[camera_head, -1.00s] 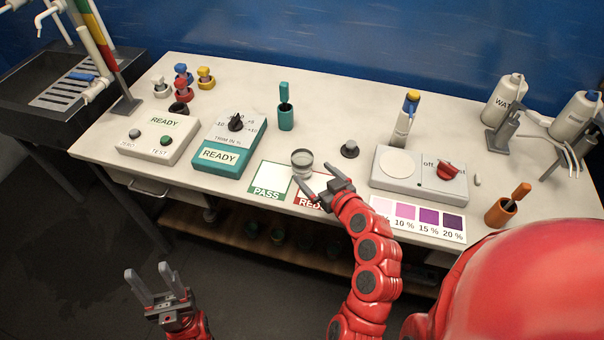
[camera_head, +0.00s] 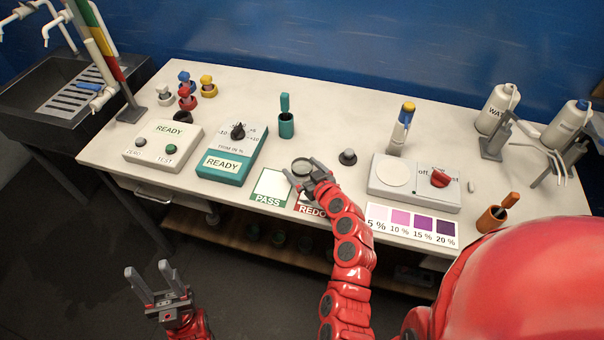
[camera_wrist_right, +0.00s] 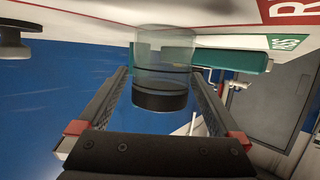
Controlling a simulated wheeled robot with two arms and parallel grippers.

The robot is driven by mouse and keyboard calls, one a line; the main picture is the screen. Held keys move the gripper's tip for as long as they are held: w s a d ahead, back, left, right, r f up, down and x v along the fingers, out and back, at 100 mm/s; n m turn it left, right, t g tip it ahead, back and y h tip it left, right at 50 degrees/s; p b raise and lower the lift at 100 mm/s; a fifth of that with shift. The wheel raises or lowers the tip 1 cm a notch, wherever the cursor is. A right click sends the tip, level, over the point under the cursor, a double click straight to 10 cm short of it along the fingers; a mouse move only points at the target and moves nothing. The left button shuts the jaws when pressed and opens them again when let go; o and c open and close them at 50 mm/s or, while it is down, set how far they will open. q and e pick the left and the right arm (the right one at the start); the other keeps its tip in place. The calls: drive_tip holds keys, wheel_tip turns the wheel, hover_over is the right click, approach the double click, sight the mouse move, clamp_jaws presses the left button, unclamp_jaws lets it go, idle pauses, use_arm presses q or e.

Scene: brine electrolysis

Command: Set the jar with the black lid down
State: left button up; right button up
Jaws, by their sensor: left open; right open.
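A small clear jar (camera_head: 301,165) with a dark band stands on the table at the back edge of the PASS and REDO cards. In the right wrist view, which shows the table at the top, the jar (camera_wrist_right: 162,62) has a clear body and black bands at its end away from the table. My right gripper (camera_head: 306,177) is open, its fingers reaching to either side of the jar; contact cannot be told. A separate black knobbed piece (camera_head: 348,157) stands to the right. My left gripper (camera_head: 154,283) is open and empty, low in front of the table.
The PASS card (camera_head: 270,186) and REDO card (camera_head: 311,209) lie at the front edge. Two READY boxes, the grey one (camera_head: 163,145) and the teal one (camera_head: 224,165), stand left. A grey device (camera_head: 415,183) with a red knob stands right. Several coloured-topped pieces (camera_head: 187,96) stand back left.

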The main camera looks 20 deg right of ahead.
clamp_jaws()
idle(0.5)
